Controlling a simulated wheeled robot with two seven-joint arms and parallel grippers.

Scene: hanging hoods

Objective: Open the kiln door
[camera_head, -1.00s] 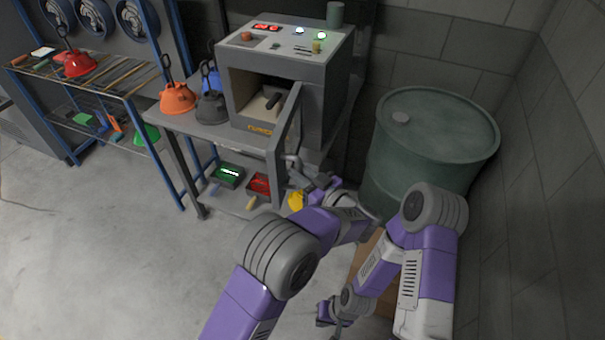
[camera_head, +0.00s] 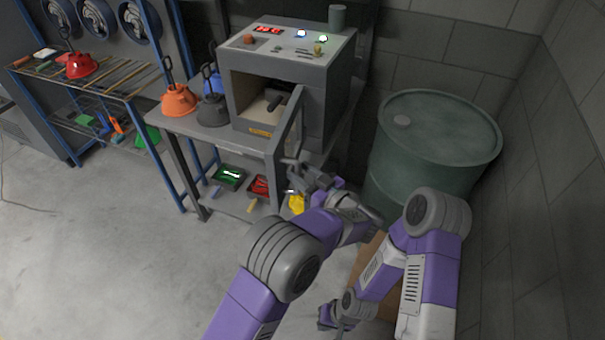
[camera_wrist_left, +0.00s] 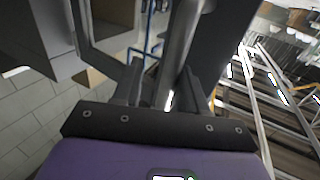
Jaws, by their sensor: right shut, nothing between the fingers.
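The grey kiln (camera_head: 332,75) stands on a metal table. Its door (camera_head: 283,150) is swung out toward the front, and the dark chamber (camera_head: 255,95) shows behind it. My left gripper (camera_head: 300,172) is at the outer side of the door, by its handle. In the left wrist view, a silver handle bar (camera_wrist_left: 182,45) runs between the fingers of my left gripper (camera_wrist_left: 168,88). I cannot tell whether they press on it. My right gripper (camera_head: 328,316) is low, near the floor, away from the kiln, shut and empty.
A green drum (camera_head: 440,140) stands right of the kiln, close to my arms. Orange (camera_head: 178,100) and dark grey (camera_head: 212,110) hoods sit left of the kiln. Trays and a yellow item (camera_head: 296,203) lie on the lower shelf. The floor at left is clear.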

